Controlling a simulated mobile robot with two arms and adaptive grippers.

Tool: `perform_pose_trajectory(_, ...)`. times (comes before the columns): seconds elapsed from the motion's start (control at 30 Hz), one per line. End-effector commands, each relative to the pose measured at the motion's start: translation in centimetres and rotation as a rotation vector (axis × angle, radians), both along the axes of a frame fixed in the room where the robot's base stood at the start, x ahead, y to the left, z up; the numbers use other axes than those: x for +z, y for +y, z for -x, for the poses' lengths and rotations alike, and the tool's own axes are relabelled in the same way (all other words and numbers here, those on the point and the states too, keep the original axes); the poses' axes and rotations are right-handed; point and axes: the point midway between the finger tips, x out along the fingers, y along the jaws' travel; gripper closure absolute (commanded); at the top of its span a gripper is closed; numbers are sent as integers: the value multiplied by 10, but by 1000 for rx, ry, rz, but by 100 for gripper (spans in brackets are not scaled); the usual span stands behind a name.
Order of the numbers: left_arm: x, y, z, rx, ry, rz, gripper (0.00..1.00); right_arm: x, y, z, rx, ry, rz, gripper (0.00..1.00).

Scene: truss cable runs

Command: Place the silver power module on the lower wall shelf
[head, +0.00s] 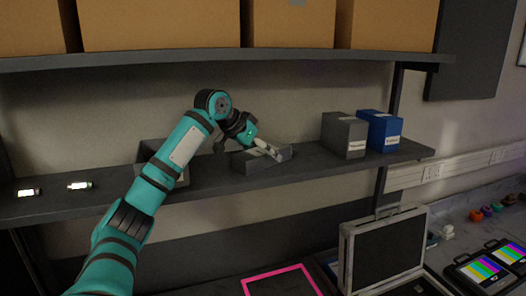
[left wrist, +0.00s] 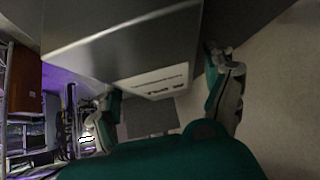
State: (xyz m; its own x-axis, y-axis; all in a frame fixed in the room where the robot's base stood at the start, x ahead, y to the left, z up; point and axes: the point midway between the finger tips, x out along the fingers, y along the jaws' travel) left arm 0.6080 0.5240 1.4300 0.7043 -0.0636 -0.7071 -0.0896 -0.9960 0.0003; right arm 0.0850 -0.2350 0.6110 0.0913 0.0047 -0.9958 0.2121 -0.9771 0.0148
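The silver power module, a grey box with a white label (head: 279,156), is low at the middle of the lower wall shelf (head: 222,186) and appears to rest on it. My left gripper (head: 257,146) is at this box and partly covers it in the head view. In the left wrist view the box (left wrist: 115,50) fills the upper middle, label toward me. The fingers of my left gripper (left wrist: 162,88) stand apart, one on each side of its near end. Whether they press on it I cannot tell. My right gripper is not in view.
A grey box (head: 344,136) and a blue box (head: 384,132) stand on the shelf to the right. A grey bin (head: 178,180) is partly behind my left arm. Two small bright cylinders (head: 80,185) lie at the left. Cardboard boxes (head: 160,25) fill the upper shelf. An open case (head: 385,245) stands below.

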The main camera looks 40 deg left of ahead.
Motion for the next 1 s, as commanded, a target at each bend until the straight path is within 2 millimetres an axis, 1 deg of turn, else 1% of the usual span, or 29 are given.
perform_pose_trajectory(0.23, 0, 0, 0, 0, 0, 0, 12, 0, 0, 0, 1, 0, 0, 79)
perform_pose_trajectory(0.3, 4, 0, 0, 0, -1, 0, 12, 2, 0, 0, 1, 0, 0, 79)
perform_pose_trajectory(0.33, 3, 0, 1, 0, -2, 0, 12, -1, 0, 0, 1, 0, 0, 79)
perform_pose_trajectory(0.5, 19, 2, 19, -1, -6, -2, 12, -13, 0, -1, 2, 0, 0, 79)
perform_pose_trajectory(0.73, 46, 4, 44, -1, -3, 0, 12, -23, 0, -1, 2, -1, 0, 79)
perform_pose_trajectory(0.83, 53, 4, 50, -1, -2, -1, 12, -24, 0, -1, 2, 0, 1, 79)
perform_pose_trajectory(1.0, 56, 4, 53, -1, 0, -1, 12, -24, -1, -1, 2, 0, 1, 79)
